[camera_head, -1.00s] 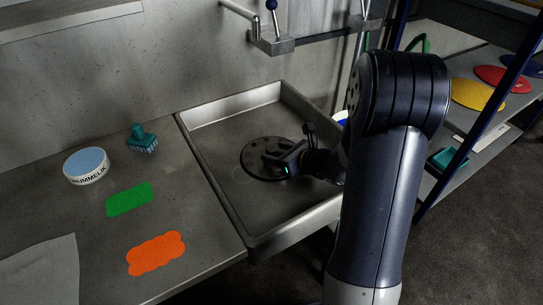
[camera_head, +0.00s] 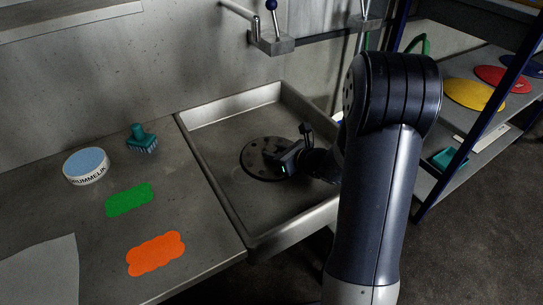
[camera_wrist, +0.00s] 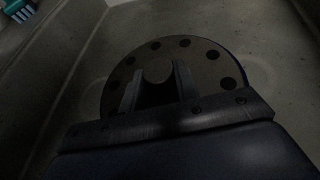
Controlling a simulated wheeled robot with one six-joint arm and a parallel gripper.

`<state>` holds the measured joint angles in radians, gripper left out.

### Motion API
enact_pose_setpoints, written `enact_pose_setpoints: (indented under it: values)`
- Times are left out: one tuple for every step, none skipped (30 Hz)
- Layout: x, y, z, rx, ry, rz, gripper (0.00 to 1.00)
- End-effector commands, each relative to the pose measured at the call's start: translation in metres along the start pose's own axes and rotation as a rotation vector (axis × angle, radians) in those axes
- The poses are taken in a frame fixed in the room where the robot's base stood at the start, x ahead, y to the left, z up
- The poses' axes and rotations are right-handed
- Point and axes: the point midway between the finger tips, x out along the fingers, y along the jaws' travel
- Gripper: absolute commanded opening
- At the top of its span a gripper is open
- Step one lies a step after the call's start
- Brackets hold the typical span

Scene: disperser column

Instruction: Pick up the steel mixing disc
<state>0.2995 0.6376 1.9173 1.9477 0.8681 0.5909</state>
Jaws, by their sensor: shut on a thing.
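The steel mixing disc (camera_head: 258,169) is a dark round plate with a ring of holes. It is in the metal basin, flat on the floor as far as I can tell. My gripper (camera_head: 279,160) reaches in from the right, low over the disc. In the wrist view the disc (camera_wrist: 207,62) fills the middle, and my gripper (camera_wrist: 157,80) has its two fingers on either side of the disc's centre. It is shut on the disc's middle part; the exact contact is dark and partly hidden by the fingers and gripper body.
Raised basin walls (camera_head: 222,196) surround the disc. On the left bench are a round white tub (camera_head: 86,166), a teal brush (camera_head: 141,139), a green patch (camera_head: 129,199) and an orange patch (camera_head: 156,253). A shelf with coloured discs (camera_head: 476,94) stands right.

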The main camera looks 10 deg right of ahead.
Motion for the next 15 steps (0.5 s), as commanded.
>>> enact_pose_setpoints:
  values:
    - [0.0,0.0,0.0,0.0,0.0,0.0,0.0]
    - [0.0,0.0,0.0,0.0,0.0,0.0,0.0]
    - [0.0,0.0,0.0,0.0,0.0,0.0,0.0]
    - [0.0,0.0,0.0,0.0,0.0,0.0,0.0]
    - [0.0,0.0,0.001,-0.001,-0.003,0.0,0.0]
    - [0.0,0.0,0.001,-0.001,-0.003,0.0,0.0]
    - [0.0,0.0,0.001,-0.001,-0.003,0.0,0.0]
    - [0.0,0.0,0.001,-0.001,-0.002,0.0,0.0]
    - [0.0,0.0,0.001,-0.001,-0.002,0.0,0.0]
    - [0.0,0.0,0.001,-0.001,-0.003,0.0,0.0]
    - [0.0,0.0,0.002,-0.001,-0.003,0.0,0.0]
    - [-0.001,0.0,0.004,-0.001,-0.003,0.0,0.0]
    - [-0.002,0.0,0.005,-0.001,-0.004,0.0,0.0]
    - [-0.003,0.0,0.008,-0.001,-0.004,-0.001,0.0]
    - [-0.005,-0.001,0.013,-0.003,-0.005,-0.001,0.0]
